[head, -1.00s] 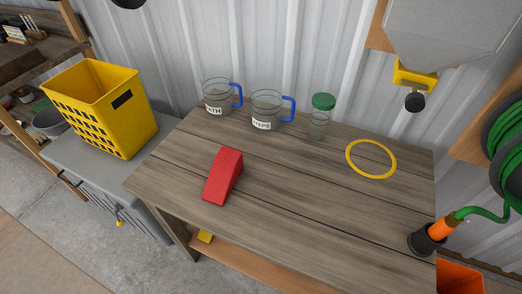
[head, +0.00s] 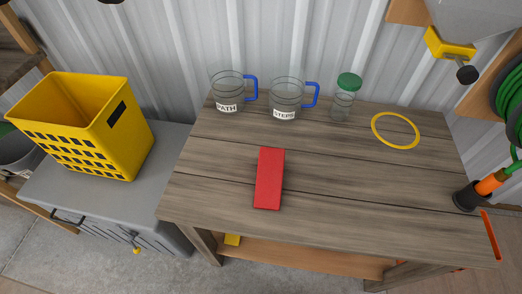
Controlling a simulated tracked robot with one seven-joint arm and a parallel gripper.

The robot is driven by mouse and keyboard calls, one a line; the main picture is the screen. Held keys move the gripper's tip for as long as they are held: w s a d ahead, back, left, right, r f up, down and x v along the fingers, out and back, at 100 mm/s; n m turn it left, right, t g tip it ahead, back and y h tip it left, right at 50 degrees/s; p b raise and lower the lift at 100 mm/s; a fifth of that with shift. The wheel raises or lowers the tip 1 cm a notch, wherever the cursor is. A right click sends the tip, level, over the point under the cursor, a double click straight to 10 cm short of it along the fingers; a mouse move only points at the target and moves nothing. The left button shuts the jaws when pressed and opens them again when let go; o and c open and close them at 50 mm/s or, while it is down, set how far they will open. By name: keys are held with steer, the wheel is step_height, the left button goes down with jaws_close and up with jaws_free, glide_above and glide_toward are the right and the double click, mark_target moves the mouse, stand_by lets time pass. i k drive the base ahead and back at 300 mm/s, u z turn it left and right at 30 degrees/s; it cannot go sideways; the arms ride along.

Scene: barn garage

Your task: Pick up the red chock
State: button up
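The red chock (head: 269,179) lies on the wooden table (head: 350,185), left of the table's middle and close to its front edge. It is a red wedge-like block with its long side running front to back. Nothing touches it or covers it. My gripper is not in the head view.
Two clear mugs labelled PATH (head: 228,92) and STEPS (head: 287,98) stand behind the chock, beside a green-lidded jar (head: 345,97). A yellow ring (head: 395,131) lies at the back right. A yellow basket (head: 85,128) stands on a grey cabinet (head: 100,205) at left. The table's front middle is clear.

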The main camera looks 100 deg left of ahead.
mark_target(271, 162)
steer(key=u, duration=0.5)
steer(key=k, duration=1.35)
steer(key=u, duration=0.7)
